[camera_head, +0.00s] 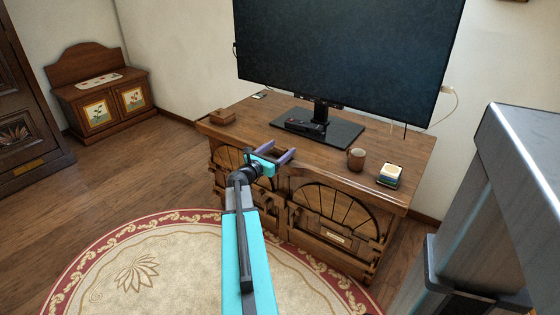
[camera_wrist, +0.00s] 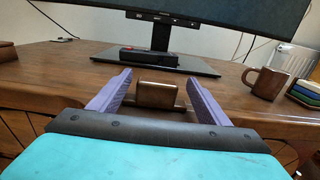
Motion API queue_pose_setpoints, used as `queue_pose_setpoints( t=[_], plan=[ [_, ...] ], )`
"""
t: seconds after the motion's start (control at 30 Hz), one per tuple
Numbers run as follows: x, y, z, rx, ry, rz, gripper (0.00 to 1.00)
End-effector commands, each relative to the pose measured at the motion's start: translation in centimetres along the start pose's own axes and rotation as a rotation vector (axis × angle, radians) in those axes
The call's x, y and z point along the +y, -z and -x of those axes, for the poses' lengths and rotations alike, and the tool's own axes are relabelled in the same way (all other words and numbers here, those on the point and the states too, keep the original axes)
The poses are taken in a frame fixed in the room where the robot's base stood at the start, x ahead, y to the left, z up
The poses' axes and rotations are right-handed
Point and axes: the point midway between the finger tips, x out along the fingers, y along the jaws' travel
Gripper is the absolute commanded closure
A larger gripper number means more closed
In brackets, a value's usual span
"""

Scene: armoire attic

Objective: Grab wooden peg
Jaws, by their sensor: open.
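A small brown wooden block, seemingly the wooden peg (camera_wrist: 157,94), shows in the wrist view at the front of the wooden cabinet top. It appears between the two purple fingers of my gripper (camera_wrist: 160,78), with clear gaps on both sides. In the head view my gripper (camera_head: 281,148) is over the front edge of the cabinet (camera_head: 385,205), fingers spread apart. I cannot clearly make out the peg there. The gripper holds nothing, and its distance to the peg is hard to judge.
A monitor on a black stand (camera_head: 345,133) with a dark device (camera_head: 306,127) is behind. A brown mug (camera_head: 356,158) and stacked coasters (camera_head: 390,174) are at right. A small wooden box (camera_head: 222,117) is at left. A grey metal post (camera_head: 520,180) stands at far right.

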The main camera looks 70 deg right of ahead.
Motion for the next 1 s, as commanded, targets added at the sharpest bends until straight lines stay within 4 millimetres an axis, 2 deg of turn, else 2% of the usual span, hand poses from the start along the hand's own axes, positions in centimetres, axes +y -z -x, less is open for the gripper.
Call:
queue_pose_setpoints(
  t=[0.17,0.6,1.0],
  plan=[
    [0.1,0.1,-0.9,0.000,0.001,0.000,0.30],
    [0.4,-0.1,-5.0,0.000,0.001,0.000,0.30],
    [0.3,-0.2,-5.2,0.000,0.000,0.000,0.30]
  ],
)
